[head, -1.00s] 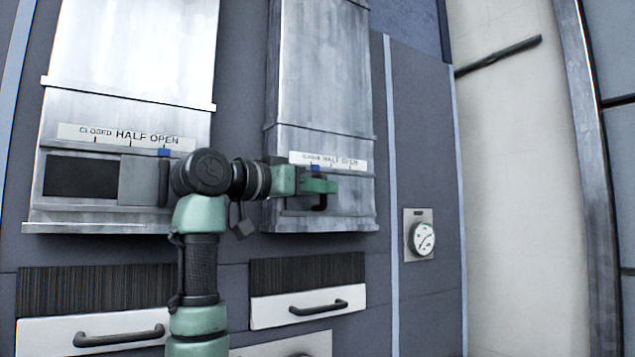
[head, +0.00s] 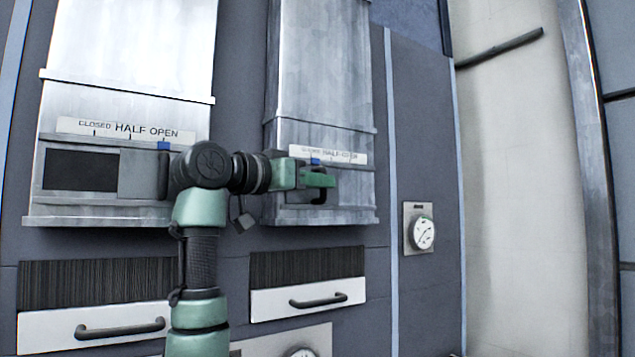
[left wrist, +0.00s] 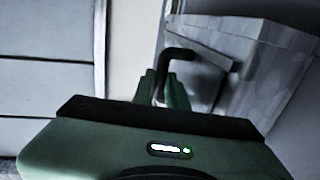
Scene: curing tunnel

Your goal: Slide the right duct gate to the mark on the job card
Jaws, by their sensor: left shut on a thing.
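The right duct (head: 322,90) is a grey metal box on the wall with a white scale label (head: 345,157) near its foot. The right duct gate's dark handle (head: 319,194) stands under the label, and a blue pointer (head: 315,161) sits near the label's left, closed end. My left gripper (head: 321,180) is shut on this handle. In the left wrist view the black handle (left wrist: 178,54) rises between my green fingers (left wrist: 163,90). The gate plate is mostly hidden by my gripper. No job card is in view, nor is my right gripper.
The left duct (head: 135,60) has its own gate handle (head: 163,176), with its blue pointer at the open end; my left arm passes close beside it. Below are two drawers with black handles (head: 120,330) (head: 318,301). A round gauge (head: 423,233) is at right.

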